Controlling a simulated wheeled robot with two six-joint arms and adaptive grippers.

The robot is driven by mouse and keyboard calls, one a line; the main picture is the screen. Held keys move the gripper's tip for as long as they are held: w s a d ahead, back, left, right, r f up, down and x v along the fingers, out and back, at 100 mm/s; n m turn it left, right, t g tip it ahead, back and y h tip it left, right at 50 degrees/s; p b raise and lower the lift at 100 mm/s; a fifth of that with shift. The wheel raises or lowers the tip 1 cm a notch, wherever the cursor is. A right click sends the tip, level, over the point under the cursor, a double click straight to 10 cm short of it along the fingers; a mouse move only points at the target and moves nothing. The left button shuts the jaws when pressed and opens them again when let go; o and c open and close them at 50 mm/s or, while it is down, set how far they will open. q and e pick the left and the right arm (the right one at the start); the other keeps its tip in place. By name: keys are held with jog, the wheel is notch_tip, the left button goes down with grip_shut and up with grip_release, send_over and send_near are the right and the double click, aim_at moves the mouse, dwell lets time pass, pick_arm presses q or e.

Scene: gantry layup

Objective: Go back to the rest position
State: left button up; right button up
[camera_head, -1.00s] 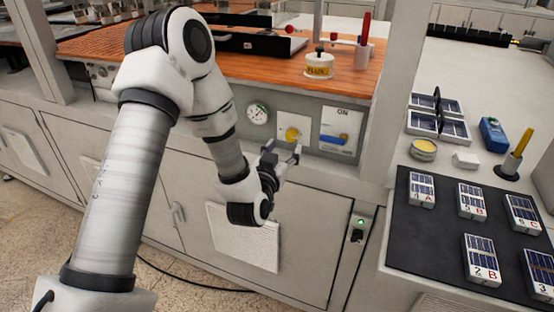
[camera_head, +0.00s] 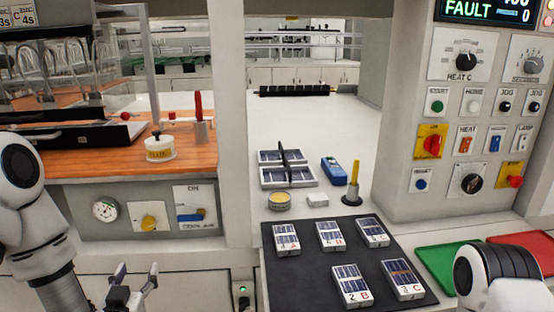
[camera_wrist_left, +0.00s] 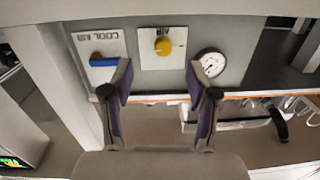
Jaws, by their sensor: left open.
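My left gripper (camera_head: 137,272) is at the lower left of the head view, in front of the cabinet and below the small control panel. Its two fingers are apart and nothing is between them. In the left wrist view the open fingers (camera_wrist_left: 158,80) point at the panel's yellow knob (camera_wrist_left: 163,46), with a gap to it. The blue COOL AIR switch (camera_wrist_left: 103,61) and round gauge (camera_wrist_left: 211,63) flank the knob. At the lower right of the head view is a white and black part of my right arm; my right gripper is out of view.
A black mat (camera_head: 316,274) with several labelled solar-cell packs lies on the white bench. Beside it are a green tray (camera_head: 440,262) and red tray (camera_head: 530,243). An orange worktop (camera_head: 100,155) is above the panel. An upright control console (camera_head: 450,195) stands right.

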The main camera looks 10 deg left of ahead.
pick_arm(q)
jog(key=s+d+f+m+g+h, duration=0.1)
jog(key=s+d+f+g, duration=0.25)
jog(key=f, duration=0.45)
jog(key=s+d+f+m+g+h, duration=0.1)
jog(key=s+d+f+g+h, duration=0.2)
jog(key=f, duration=0.5)
jog(key=s+d+f+m+g, duration=0.1)
jog(key=s+d+f+g, duration=0.15)
jog(key=s+f, duration=0.4)
jog(key=s+d+f+n+g+h+p, duration=0.1)
jog(key=s+f+g, duration=0.7)
jog(key=s, duration=0.4)
jog(key=shift+s+d+f, duration=0.15)
jog(key=shift+s, duration=0.1)
